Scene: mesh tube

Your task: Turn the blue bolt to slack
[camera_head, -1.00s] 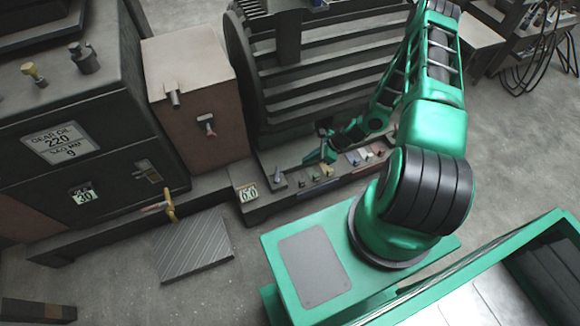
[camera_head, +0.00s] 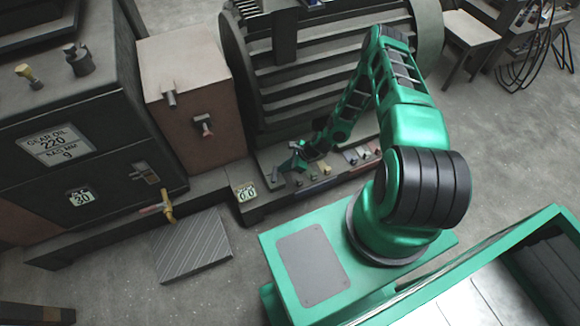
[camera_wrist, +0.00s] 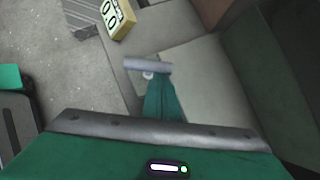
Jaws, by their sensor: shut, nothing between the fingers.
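A blue-grey bolt with a crossbar head (camera_wrist: 140,65) stands on the low base of the finned machine. In the head view the bolt (camera_head: 275,176) shows small, close to the left end of that base. My gripper (camera_head: 287,168) is low over the base, just right of the bolt. In the wrist view the green fingers of my gripper (camera_wrist: 158,82) are shut together, with their tips at the crossbar's right half. I cannot tell whether they touch it. Nothing is held between them. The fingers hide part of the bolt's surroundings.
A yellow-framed display reading 0.0 (camera_head: 246,192) is left of the bolt. Several other small coloured fittings (camera_head: 350,157) line the base to the right. A reddish-brown box (camera_head: 195,90) and the finned machine (camera_head: 330,75) stand behind. The floor in front is clear around a ribbed plate (camera_head: 190,245).

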